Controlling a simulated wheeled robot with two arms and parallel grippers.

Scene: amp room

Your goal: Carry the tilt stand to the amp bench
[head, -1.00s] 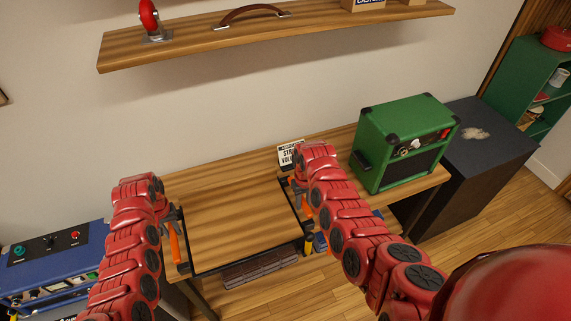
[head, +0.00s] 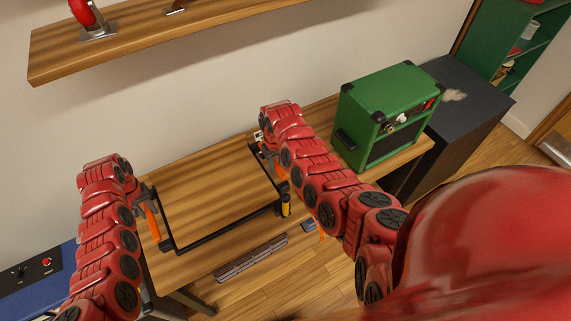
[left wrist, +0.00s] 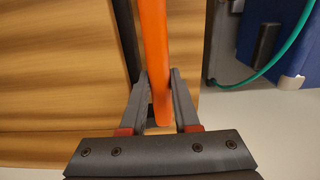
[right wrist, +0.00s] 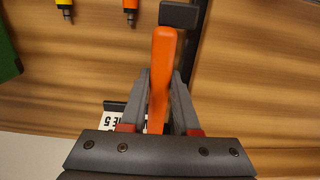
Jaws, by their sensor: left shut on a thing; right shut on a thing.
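The tilt stand (head: 228,230) is a black frame with an orange handle on each side, lying over the wooden amp bench (head: 205,270). Wood grain shows inside the frame. I cannot tell whether the frame touches the top. My left gripper (head: 148,198) is shut on the left orange handle (head: 153,223), which also shows between its fingers in the left wrist view (left wrist: 155,55). My right gripper (head: 259,149) is shut on the right handle, seen in the right wrist view (right wrist: 161,75). My right arm hides part of the stand's right side.
A green amp (head: 390,110) stands on the bench to the right, beside a dark cabinet (head: 468,95). A wall shelf (head: 150,38) hangs above. A blue case (head: 40,285) is at lower left. A printed card (right wrist: 118,122) lies near the right gripper.

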